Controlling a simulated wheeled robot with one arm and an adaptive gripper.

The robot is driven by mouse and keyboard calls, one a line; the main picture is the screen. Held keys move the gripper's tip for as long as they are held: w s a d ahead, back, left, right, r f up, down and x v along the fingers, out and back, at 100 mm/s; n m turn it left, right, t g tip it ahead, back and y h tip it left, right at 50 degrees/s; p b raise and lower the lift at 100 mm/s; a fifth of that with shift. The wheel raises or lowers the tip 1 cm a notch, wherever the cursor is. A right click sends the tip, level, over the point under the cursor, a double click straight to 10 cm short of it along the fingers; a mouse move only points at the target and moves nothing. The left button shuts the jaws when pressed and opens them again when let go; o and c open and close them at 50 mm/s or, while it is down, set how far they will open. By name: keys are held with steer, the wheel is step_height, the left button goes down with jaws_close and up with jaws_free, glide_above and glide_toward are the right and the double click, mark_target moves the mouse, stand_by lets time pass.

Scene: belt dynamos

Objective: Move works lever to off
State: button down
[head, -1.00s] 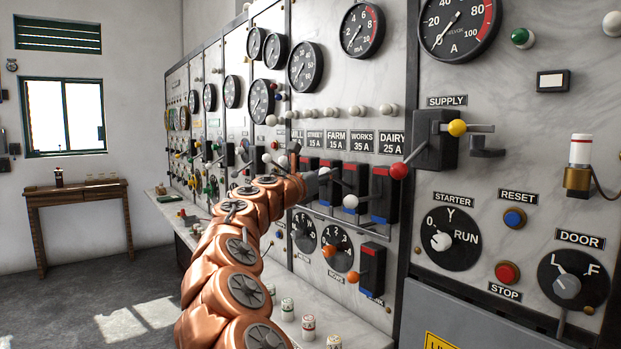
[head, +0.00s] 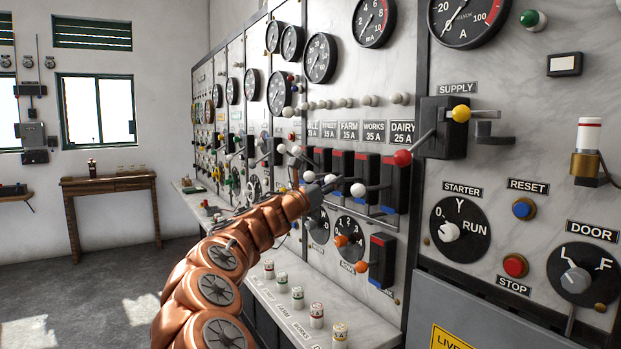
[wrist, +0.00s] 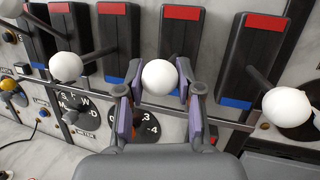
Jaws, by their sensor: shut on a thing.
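The WORKS lever's white ball knob (wrist: 160,77) sits between the fingers of my gripper (wrist: 161,108) in the wrist view. My gripper is shut on it. In the head view the knob (head: 329,178) shows just beyond my gripper (head: 316,190). The lever sticks out from the black WORKS switch (head: 367,178), which has a red top and a blue bottom. The knob stands slightly higher than the DAIRY knob (head: 358,190). The WORKS label (head: 374,131) is above the switches.
The DAIRY switch (head: 396,184) is close on the right, its knob (wrist: 287,105) apart from my fingers. Other switches with white knobs, such as this one (wrist: 66,66), stand to the left. A ledge (head: 293,308) with several small fuses runs below. The floor at left is clear.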

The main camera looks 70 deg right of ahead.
steer(key=shift+d+f, duration=0.1)
steer(key=shift+f, duration=0.2)
steer(key=c, duration=0.7)
jaws_free()
steer(key=shift+c, duration=0.2)
steer(key=v, duration=1.2)
steer(key=shift+s, duration=0.1)
